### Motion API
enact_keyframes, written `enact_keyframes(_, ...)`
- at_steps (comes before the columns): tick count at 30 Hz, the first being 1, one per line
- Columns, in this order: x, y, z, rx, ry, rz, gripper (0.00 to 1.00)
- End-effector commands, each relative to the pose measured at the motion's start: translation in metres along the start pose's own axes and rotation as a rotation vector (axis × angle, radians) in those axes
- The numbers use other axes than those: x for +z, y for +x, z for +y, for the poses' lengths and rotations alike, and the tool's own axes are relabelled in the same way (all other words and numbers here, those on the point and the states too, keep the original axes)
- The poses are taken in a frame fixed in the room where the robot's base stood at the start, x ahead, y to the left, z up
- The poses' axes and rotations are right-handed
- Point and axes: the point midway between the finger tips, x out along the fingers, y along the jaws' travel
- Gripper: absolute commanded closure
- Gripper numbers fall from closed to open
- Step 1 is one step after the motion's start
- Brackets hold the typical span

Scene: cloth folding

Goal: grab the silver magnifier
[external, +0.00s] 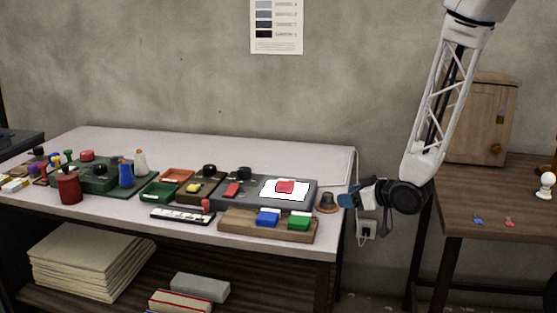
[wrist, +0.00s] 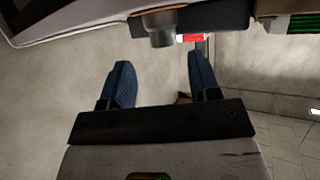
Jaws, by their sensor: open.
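A small grey, round, tapered piece with a wider brownish base, which looks like the silver magnifier (external: 327,202), stands upright on the table's right end. In the wrist view a grey metallic cylinder (wrist: 160,30), apparently the same magnifier, shows at the top, just beyond the fingertips. My gripper (external: 347,199) is just right of the magnifier in the external view, at about table height. In the wrist view my gripper (wrist: 160,66) has its two blue fingers wide apart with nothing between them. I cannot tell the exact gap to the magnifier.
A lit white panel with a red block (external: 285,186) lies left of the magnifier. A wooden tray (external: 240,226) with blue and green blocks is at the front. The pale table (external: 120,212) holds several stamps and pads further left. A wooden cabinet (external: 480,120) stands behind my arm.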

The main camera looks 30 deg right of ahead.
Motion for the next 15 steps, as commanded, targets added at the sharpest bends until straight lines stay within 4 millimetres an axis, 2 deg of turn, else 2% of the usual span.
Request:
enact_keyframes(9, 0.000, 0.020, -0.001, -0.001, -0.001, -0.001, 0.44)
enact_keyframes(15, 0.000, 0.024, -0.001, 0.000, 0.000, 0.000, 0.44)
